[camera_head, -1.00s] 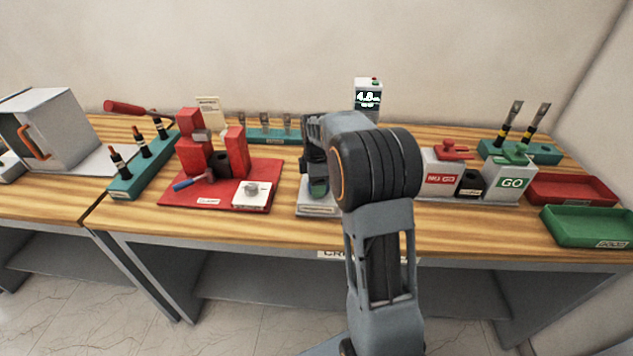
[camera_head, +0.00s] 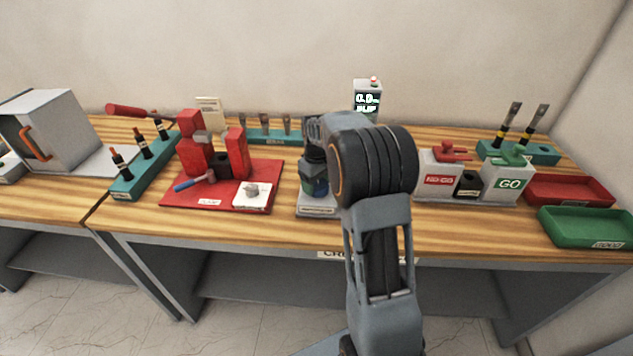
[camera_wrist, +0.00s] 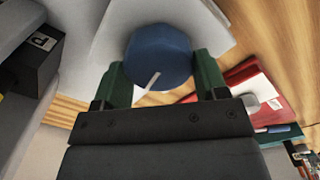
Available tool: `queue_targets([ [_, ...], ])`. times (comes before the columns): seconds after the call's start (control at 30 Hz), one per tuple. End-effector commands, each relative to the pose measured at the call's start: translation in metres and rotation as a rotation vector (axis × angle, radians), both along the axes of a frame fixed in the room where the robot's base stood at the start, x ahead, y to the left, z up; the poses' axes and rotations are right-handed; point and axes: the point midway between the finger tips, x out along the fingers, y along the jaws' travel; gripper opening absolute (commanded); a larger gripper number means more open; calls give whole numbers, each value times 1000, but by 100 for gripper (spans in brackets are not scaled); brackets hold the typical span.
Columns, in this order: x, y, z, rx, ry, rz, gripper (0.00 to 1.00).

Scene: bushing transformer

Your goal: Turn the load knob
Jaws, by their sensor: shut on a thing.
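The load knob (camera_wrist: 158,57) is a round blue knob with a pale pointer line, seen close up in the wrist view. My gripper (camera_wrist: 163,72) has its two green fingers on either side of the knob and is shut on it. In the head view the gripper (camera_head: 316,178) is at the grey-white fixture (camera_head: 317,211) in the middle of the bench, partly hidden by my arm. A display box (camera_head: 367,98) at the back reads about 0.0; its smaller lines are too small to read.
Left of the gripper is a red base (camera_head: 190,197) with red blocks and a white knob plate (camera_head: 252,195). Right are the NO GO block (camera_head: 438,180), the GO block (camera_head: 507,183), a red tray (camera_head: 568,190) and a green tray (camera_head: 585,228). The front bench strip is clear.

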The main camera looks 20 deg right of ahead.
Motion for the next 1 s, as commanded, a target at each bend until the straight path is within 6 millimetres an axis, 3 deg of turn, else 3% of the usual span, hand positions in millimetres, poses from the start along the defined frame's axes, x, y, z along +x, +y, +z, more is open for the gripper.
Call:
queue_targets([
  [0.5,1,-3,1,-1,-2,-448,43],
  [1.0,0,-4,1,-1,-2,-656,43],
])
